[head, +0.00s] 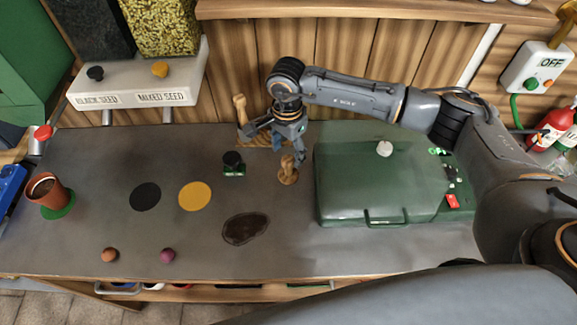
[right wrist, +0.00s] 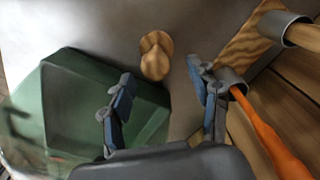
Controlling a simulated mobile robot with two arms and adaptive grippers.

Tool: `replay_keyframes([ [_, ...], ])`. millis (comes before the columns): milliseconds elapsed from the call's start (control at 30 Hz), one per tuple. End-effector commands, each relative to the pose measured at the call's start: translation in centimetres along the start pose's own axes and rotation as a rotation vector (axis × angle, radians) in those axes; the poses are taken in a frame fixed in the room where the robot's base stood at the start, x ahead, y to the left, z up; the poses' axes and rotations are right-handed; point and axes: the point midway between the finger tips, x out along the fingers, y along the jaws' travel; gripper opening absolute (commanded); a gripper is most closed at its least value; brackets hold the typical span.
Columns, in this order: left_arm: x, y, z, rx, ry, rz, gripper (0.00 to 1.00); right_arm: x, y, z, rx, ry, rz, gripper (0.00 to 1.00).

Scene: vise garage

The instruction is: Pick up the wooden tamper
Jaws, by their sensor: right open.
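The wooden tamper (head: 288,172) stands upright on the grey bench, just left of the green machine. In the right wrist view the tamper (right wrist: 155,57) shows as a rounded wooden knob on a wider base. My right gripper (head: 288,143) is open and empty, just above and behind the tamper in the head view. In the right wrist view the open fingers (right wrist: 158,88) point toward the tamper, which lies ahead of the gap between them. No contact shows. My left gripper is not in view.
The green machine (head: 345,185) stands close on the right. A wooden holder (head: 252,137) with an upright wooden handle is behind; the right wrist view shows an orange handle (right wrist: 265,130) near one finger. A small black-topped item (head: 233,160) stands left. The front bench is mostly clear.

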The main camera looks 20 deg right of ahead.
Motion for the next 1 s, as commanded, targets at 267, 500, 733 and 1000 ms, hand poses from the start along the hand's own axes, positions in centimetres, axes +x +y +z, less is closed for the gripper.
replay_keyframes([
  [267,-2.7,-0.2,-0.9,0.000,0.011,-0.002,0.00,3.4,0.6,0.3,0.001,-0.003,0.005,0.61],
  [500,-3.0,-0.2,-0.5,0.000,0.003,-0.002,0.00,5.2,0.5,0.2,0.000,-0.001,0.001,0.61],
  [733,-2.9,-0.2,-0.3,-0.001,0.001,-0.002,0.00,5.2,0.5,0.2,0.000,0.000,0.001,0.45],
  [1000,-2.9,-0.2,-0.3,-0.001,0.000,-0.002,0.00,5.1,0.5,0.1,0.000,0.000,0.001,0.00],
])
